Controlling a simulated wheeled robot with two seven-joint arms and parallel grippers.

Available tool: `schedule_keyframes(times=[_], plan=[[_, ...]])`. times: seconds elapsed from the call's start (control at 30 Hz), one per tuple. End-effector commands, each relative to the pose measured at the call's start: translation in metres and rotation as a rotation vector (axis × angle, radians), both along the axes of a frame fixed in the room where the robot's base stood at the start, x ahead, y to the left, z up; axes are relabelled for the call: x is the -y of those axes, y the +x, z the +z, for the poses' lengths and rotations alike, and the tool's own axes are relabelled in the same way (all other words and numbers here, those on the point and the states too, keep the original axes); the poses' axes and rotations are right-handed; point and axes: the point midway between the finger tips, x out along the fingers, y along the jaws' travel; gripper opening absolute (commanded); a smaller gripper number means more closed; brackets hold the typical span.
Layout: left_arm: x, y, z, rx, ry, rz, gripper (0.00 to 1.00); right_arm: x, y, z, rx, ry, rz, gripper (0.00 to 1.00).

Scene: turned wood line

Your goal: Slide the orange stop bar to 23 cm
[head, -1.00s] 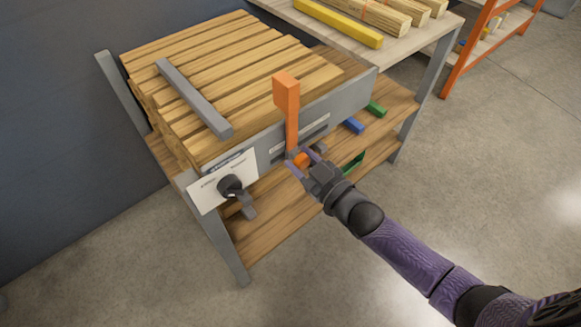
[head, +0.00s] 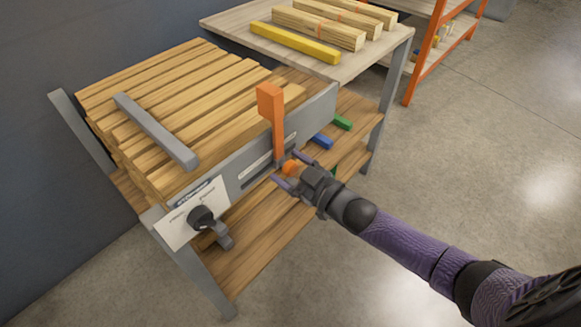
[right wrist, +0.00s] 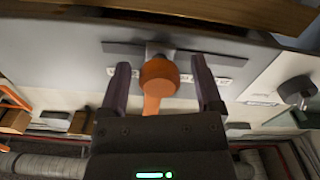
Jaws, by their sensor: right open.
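The orange stop bar (head: 276,122) stands upright at the front panel (head: 238,158) of the slatted table. Its round orange knob (right wrist: 158,78) shows in the right wrist view, in front of a dark slot (right wrist: 200,58). My right gripper (head: 285,172) is open in the head view, with its fingers around the orange knob. In the right wrist view the two fingers (right wrist: 160,88) stand on either side of the knob, with a gap on both sides. The scale's marks are too small to read. My left gripper is not in view.
A black knob (head: 202,218) on a white plate sits left on the panel. A grey bar (head: 155,130) lies over the wooden slats. Blue (head: 321,141) and green (head: 342,122) blocks lie on the lower shelf. Open floor lies to the right.

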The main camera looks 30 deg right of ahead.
Motion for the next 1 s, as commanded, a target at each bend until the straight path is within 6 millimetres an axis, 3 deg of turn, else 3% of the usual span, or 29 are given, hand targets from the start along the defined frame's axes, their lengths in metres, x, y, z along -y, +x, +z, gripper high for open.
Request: schedule_keyframes(times=[0.17,0.5,0.63,1.0], plan=[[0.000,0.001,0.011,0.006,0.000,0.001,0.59,0.005,-0.015,0.004,-0.001,0.000,0.000,0.84],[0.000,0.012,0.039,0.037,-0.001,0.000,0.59,0.031,-0.084,0.003,-0.001,0.000,0.000,0.84],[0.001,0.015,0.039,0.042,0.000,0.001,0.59,0.034,-0.093,0.001,-0.001,0.000,0.000,0.84],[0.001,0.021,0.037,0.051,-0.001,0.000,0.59,0.034,-0.093,0.000,0.000,0.000,0.000,0.84]])
